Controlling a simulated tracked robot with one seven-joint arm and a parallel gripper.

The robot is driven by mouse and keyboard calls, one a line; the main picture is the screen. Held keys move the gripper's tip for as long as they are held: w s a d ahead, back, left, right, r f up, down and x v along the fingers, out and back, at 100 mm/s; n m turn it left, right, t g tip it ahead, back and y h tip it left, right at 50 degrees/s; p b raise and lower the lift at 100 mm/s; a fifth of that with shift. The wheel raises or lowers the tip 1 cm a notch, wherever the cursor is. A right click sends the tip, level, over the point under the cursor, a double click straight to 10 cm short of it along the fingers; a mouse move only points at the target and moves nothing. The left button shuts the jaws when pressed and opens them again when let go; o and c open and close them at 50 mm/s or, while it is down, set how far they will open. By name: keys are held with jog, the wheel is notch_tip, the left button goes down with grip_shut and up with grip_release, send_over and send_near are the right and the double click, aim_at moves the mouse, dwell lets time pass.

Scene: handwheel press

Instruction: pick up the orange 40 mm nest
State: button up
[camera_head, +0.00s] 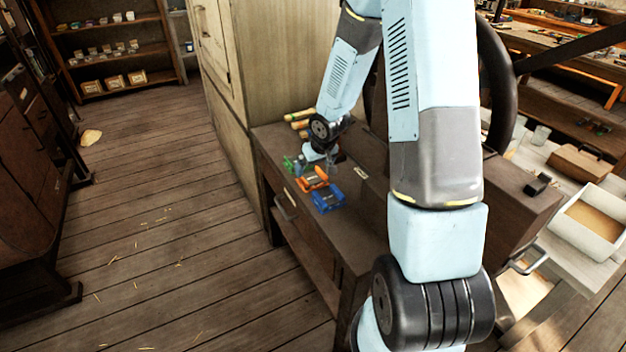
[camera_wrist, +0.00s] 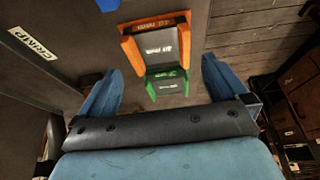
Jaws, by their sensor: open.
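The orange nest (camera_head: 313,180) sits on the dark bench top, between the green nest (camera_head: 292,163) and the blue nest (camera_head: 327,198). In the wrist view the orange nest (camera_wrist: 180,18) is at the top, with pale lettering on its edge and a dark middle. The green nest (camera_wrist: 167,84) lies just below it. My gripper (camera_head: 320,155) is above the bench by the green and orange nests. In the wrist view my gripper (camera_wrist: 163,66) is open, its blue fingers wide apart with the green nest in the gap between them. It holds nothing.
A corner of the blue nest (camera_wrist: 107,5) shows at the wrist view's top. A CRIMP label (camera_wrist: 32,43) is on the bench at left. Several rolls (camera_head: 299,120) lie at the bench's back, beside a tall wooden cabinet (camera_head: 255,65). My arm hides part of the bench.

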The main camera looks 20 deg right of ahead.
aim_at(311, 177)
jog(key=shift+x, duration=2.1)
jog(key=shift+s, duration=0.15)
jog(key=shift+c, duration=0.4)
jog(key=c, duration=1.2)
jog(key=shift+o, duration=0.2)
